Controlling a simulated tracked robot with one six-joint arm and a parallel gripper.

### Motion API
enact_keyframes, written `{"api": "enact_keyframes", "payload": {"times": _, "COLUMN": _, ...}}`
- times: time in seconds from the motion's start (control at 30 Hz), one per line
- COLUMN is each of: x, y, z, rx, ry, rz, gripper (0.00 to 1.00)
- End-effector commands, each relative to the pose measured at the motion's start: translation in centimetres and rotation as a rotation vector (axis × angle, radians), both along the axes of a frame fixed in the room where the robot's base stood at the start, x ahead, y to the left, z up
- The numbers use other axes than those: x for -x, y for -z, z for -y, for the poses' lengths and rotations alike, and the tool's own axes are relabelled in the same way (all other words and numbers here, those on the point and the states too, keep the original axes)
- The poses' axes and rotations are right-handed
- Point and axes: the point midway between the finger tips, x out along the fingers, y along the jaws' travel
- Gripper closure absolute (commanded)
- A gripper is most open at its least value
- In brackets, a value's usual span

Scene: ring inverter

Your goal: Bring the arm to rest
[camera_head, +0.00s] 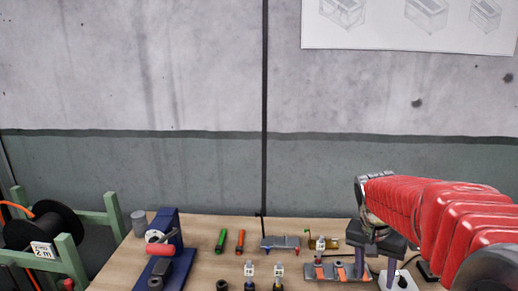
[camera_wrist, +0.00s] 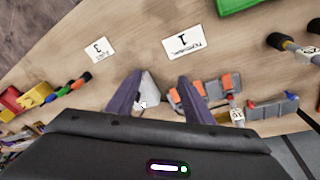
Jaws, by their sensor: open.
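My arm comes in from the right in the head view, its red ribbed links ending at the wrist. My gripper (camera_head: 376,266) points down over the right part of the wooden table (camera_head: 205,262). In the wrist view, the two dark fingers of my gripper (camera_wrist: 160,93) stand apart with a clear gap. Nothing is held between them. A white-grey piece (camera_wrist: 149,90) shows beside the left finger, below the gripper; whether they touch cannot be told.
A grey fixture with orange parts (camera_head: 338,271) stands close to the gripper. A blue stand (camera_head: 170,245), green (camera_head: 221,240) and orange (camera_head: 240,240) sticks and a grey block (camera_head: 281,242) are further left. A cable reel (camera_head: 40,225) is at the far left.

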Motion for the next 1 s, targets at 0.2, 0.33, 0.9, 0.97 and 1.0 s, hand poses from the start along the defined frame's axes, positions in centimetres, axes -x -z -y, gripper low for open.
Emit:
{"api": "enact_keyframes", "payload": {"times": 0.2, "x": 3.9, "y": -0.7, "z": -3.2, "rx": -0.028, "ry": -0.212, "rz": 0.024, "gripper": 0.53}}
{"api": "enact_keyframes", "payload": {"times": 0.33, "x": 6.1, "y": -1.0, "z": -4.9, "rx": -0.037, "ry": -0.319, "rz": 0.045, "gripper": 0.53}}
{"api": "enact_keyframes", "payload": {"times": 0.9, "x": 14.9, "y": -1.5, "z": -10.6, "rx": -0.043, "ry": -0.611, "rz": 0.184, "gripper": 0.53}}
{"api": "enact_keyframes", "payload": {"times": 0.97, "x": 15.7, "y": -1.5, "z": -11.1, "rx": -0.043, "ry": -0.62, "rz": 0.202, "gripper": 0.53}}
{"api": "enact_keyframes", "payload": {"times": 1.0, "x": 16.3, "y": -1.6, "z": -11.4, "rx": -0.043, "ry": -0.624, "rz": 0.215, "gripper": 0.53}}
